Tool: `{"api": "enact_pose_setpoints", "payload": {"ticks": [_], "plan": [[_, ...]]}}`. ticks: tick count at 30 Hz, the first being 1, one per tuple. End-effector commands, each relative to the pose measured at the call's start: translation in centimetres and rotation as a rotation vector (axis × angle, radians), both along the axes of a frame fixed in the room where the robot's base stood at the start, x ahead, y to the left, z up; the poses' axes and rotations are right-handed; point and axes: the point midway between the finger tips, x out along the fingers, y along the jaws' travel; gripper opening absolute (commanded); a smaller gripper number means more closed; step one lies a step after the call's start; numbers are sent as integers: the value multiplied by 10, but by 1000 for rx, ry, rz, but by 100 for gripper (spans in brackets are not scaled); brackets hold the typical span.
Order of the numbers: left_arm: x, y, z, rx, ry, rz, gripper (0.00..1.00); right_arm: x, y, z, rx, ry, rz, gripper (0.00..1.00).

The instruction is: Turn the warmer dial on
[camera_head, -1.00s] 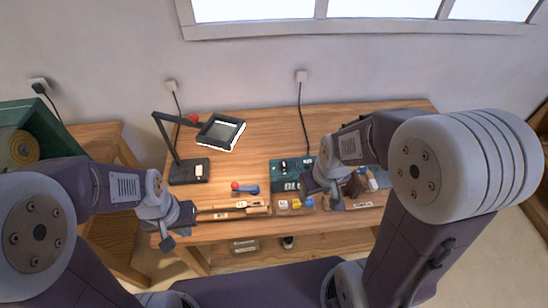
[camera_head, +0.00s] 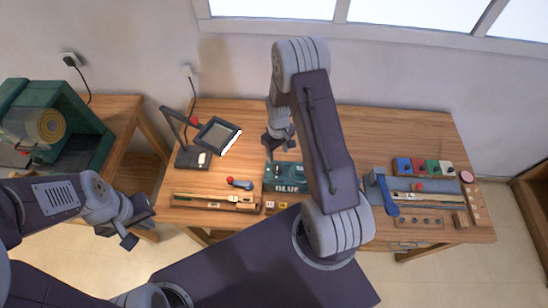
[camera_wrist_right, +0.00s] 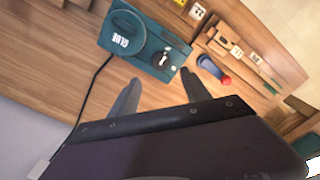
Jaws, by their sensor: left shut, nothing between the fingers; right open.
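The glue warmer is a teal box (camera_head: 270,184) marked "GLUE" on the middle of the wooden table. In the right wrist view, the warmer (camera_wrist_right: 179,42) shows a round dark green pot (camera_wrist_right: 121,33) and a small dial (camera_wrist_right: 163,59) with a black knob and white markings. I cannot tell its setting. My right gripper (camera_head: 278,149) is behind the warmer in the head view. In the wrist view the right gripper (camera_wrist_right: 160,77) is open and empty, fingers pointing toward the warmer's dial side, apparently apart from it. My left gripper (camera_head: 138,224) is shut and empty, off the table's front left.
A black lamp (camera_head: 190,157) stands left of the warmer. A blue tool with a red end (camera_head: 240,184) lies beside it. Wooden trays (camera_head: 215,202) line the front edge. Coloured blocks (camera_head: 422,167) and a blue tool (camera_head: 384,190) are at right. A green machine (camera_head: 85,135) stands far left.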

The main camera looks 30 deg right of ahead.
Motion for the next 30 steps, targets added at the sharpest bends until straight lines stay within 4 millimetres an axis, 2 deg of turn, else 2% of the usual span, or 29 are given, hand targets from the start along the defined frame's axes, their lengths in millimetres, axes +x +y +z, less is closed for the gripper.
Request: {"api": "enact_pose_setpoints", "payload": {"ticks": [5, 12, 18, 22, 29, 30], "plan": [[0, 0, 3, 0, 1, 0, 0, -1, 0, -9, 1, 4, 0, 56], [0, 0, 21, 0, 0, 0, 0, -1, 1, -54, 0, 3, 0, 56], [0, 0, 28, 0, 0, 0, 0, 0, 0, -83, 0, -1, 0, 56], [0, 0, 29, 0, 0, 0, 0, 0, 0, -90, -1, -2, 0, 56], [0, 0, 28, 0, 0, 0, 0, 0, 0, -91, -1, -2, 0, 56], [0, 0, 28, 0, 0, 0, 0, 1, 0, -91, -1, -2, 0, 45]]}}
